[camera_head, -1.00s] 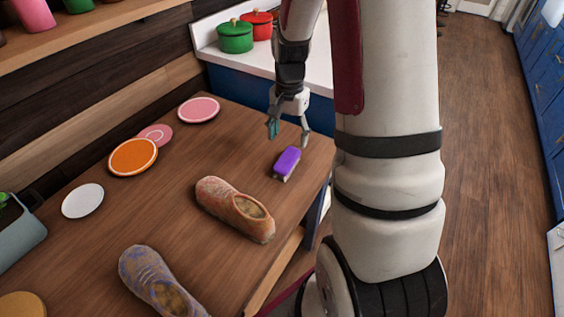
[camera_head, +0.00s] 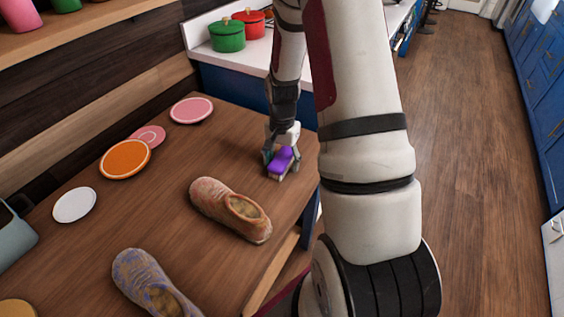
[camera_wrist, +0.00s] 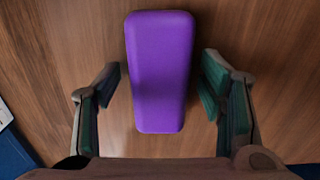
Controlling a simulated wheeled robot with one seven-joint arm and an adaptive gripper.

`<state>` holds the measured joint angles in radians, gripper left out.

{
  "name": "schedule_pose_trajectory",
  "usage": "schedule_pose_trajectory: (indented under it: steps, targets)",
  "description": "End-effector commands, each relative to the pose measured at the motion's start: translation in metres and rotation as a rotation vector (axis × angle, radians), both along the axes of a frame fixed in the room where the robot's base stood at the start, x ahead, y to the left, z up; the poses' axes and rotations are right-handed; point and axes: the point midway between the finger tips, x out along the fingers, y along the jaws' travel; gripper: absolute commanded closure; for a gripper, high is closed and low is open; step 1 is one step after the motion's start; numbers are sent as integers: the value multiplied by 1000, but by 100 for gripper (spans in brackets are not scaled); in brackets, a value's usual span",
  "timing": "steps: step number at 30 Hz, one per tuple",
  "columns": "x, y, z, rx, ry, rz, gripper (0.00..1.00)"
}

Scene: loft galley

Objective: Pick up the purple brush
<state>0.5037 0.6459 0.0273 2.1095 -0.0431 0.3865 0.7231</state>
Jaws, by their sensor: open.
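The purple brush (camera_head: 281,160) lies on the wooden table (camera_head: 150,215) near its right edge, with its purple top facing up. My gripper (camera_head: 281,166) is lowered around it, with one finger on each side. In the wrist view the brush (camera_wrist: 160,75) lies lengthwise between the two open fingers of my gripper (camera_wrist: 163,90), with a gap of bare table on both sides. The brush's bristles are mostly hidden underneath.
An orange-brown shoe (camera_head: 230,208) lies in front of the brush, and a blue-tan shoe (camera_head: 150,283) is nearer. Plates, including an orange one (camera_head: 125,158), line the table's left side. Green (camera_head: 227,34) and red (camera_head: 250,22) pots stand on the counter behind.

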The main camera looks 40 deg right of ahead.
Motion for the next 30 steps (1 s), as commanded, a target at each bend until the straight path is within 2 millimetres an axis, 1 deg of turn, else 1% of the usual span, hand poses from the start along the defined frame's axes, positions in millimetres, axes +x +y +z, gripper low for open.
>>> schedule_pose_trajectory:
  steps: [3,4,5,6,8,9,11,19,23,26,30]
  targets:
    - [0,0,0,0,0,0,37]
    - [0,0,0,0,0,0,39]
    - [0,0,0,0,0,0,46]
    - [0,0,0,0,0,0,55]
    - [0,0,0,0,0,1,68]
    - [0,0,0,0,0,1,77]
    - [0,0,0,0,0,1,91]
    - [0,0,1,0,0,1,91]
    - [0,0,5,-1,-1,1,91]
    - [1,0,12,-2,-2,2,91]
    - [1,0,29,-3,-3,1,91]
